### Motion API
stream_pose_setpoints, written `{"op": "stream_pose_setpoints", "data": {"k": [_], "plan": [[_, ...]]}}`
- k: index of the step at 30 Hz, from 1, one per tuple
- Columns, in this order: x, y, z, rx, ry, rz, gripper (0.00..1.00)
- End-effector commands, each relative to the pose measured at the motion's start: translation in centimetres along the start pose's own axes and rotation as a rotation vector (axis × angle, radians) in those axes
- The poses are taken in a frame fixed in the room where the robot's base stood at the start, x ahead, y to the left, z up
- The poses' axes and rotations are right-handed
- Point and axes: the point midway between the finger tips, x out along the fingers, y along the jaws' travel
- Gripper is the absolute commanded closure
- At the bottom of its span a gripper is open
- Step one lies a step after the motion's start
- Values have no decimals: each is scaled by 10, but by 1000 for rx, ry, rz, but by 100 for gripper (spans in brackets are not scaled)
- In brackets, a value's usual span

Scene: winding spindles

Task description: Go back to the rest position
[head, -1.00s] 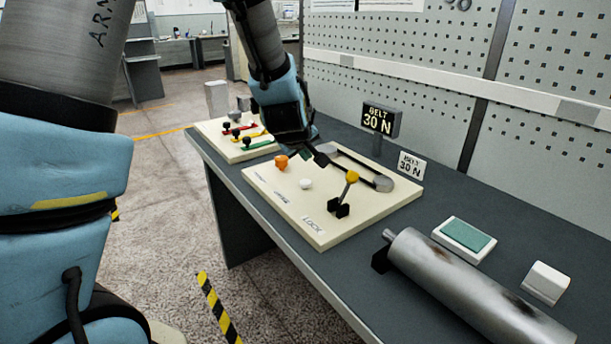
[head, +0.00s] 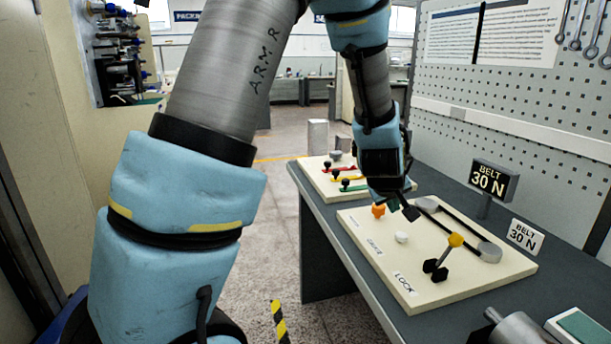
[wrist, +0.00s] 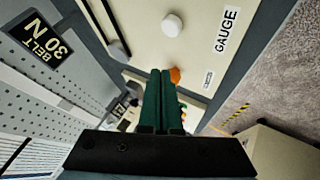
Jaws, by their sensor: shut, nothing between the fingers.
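My gripper (head: 402,208) hangs over the far part of the cream belt panel (head: 440,281), close to its orange knob (head: 378,210). In the wrist view its two green fingers (wrist: 159,100) lie side by side, shut, with nothing between them. The panel carries a white button (head: 401,237), a yellow-tipped lock lever (head: 455,240) and a black belt around two grey pulleys (head: 489,252). The orange knob is partly hidden behind the fingers in the wrist view (wrist: 175,75). Whether the fingers touch the panel I cannot tell.
A display reading "BELT 30 N" (head: 493,181) and a matching card (head: 525,237) stand right of the panel. A second panel with coloured levers (head: 340,177) lies behind. A metal roller (head: 512,328) is at the near edge. Pegboard bounds the bench's right side; open floor lies left.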

Motion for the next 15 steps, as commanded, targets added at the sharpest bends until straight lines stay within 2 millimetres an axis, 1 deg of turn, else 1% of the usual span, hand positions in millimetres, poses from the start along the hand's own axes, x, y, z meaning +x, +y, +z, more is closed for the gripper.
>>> {"op": "stream_pose_setpoints", "data": {"k": [1, 2, 3, 5, 6, 8, 9, 12, 15], "plan": [[-9, -25, -13, 9, -11, -37, 100], [-15, -41, -17, 23, -27, -63, 100], [-25, -64, -23, 43, -51, -99, 100], [-44, -103, -29, 76, -97, -158, 100], [-58, -128, -30, 97, -131, -195, 100], [-80, -164, -29, 128, -185, -248, 100], [-95, -186, -27, 146, -223, -280, 100], [-130, -233, -15, 182, -314, -346, 100], [-159, -265, -2, 204, -388, -389, 100]]}}
